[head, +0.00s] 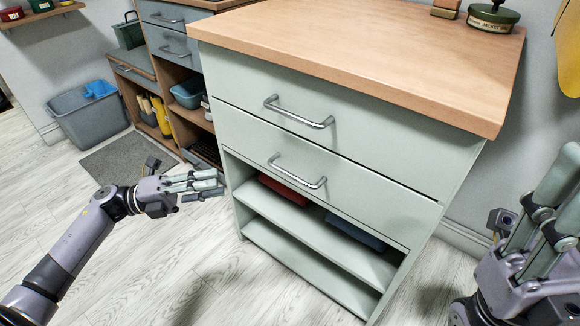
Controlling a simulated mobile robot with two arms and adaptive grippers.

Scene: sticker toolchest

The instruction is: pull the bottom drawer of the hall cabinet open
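The pale green cabinet (236,75) with a wooden top stands in the middle of the head view. Its lower drawer (240,130) looks shut, its front flush with the upper drawer (380,125). The lower drawer's metal bar handle (298,173) is in plain view and nothing touches it. My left gripper (216,186) is left of the cabinet's lower front, apart from the handle, with its fingers a little apart and empty. My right gripper (568,195) is at the right edge, pointing up, its fingers apart and empty, partly cut off by the frame.
Open shelves under the drawers hold a red thing (285,190) and a blue thing (355,232). Another cabinet (165,42), a grey bin (88,115) and a dark mat (125,156) are at the left. A green tin (494,17) stands on the top. The floor in front is clear.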

